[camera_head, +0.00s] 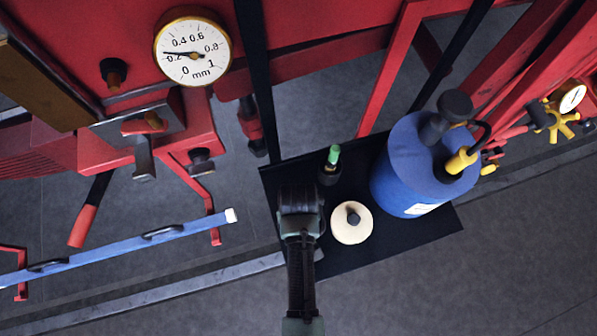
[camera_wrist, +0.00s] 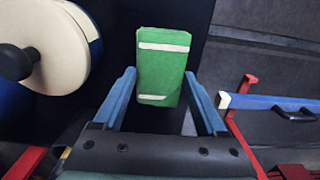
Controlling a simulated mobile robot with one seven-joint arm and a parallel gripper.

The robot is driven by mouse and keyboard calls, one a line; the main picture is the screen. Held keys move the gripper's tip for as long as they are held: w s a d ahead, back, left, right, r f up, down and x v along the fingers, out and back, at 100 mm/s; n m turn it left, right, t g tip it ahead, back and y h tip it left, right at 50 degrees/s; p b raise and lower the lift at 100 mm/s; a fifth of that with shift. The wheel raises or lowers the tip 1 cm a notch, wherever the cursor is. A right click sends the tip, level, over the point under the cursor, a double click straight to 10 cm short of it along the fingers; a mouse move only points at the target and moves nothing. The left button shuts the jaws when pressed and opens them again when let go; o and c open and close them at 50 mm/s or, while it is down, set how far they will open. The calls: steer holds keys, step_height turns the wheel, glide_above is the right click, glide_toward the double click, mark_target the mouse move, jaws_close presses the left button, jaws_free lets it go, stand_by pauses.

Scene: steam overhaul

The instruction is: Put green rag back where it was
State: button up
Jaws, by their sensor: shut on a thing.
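The green rag (camera_wrist: 163,68) is a folded green block with two white stripes, seen in the wrist view. My gripper (camera_wrist: 160,82) is shut on it, with one blue finger at each side. Beyond the rag is the dark surface of the black tray (camera_wrist: 225,45). How far the rag is above that surface I cannot tell. In the head view my gripper (camera_head: 300,205) is over the left part of the black tray (camera_head: 400,242) and hides the rag.
A cream disc with a dark knob (camera_head: 351,222) is right of my gripper. A green-topped bottle (camera_head: 334,156) stands close behind it. A large blue canister (camera_head: 415,170) fills the tray's right side. A blue bar (camera_head: 130,240) extends at the left.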

steer(key=shift+f, duration=0.1)
steer(key=o, duration=1.1)
step_height(320, 180, up, 12)
steer(key=shift+r+b, duration=0.15)
steer(key=shift+b, duration=0.2)
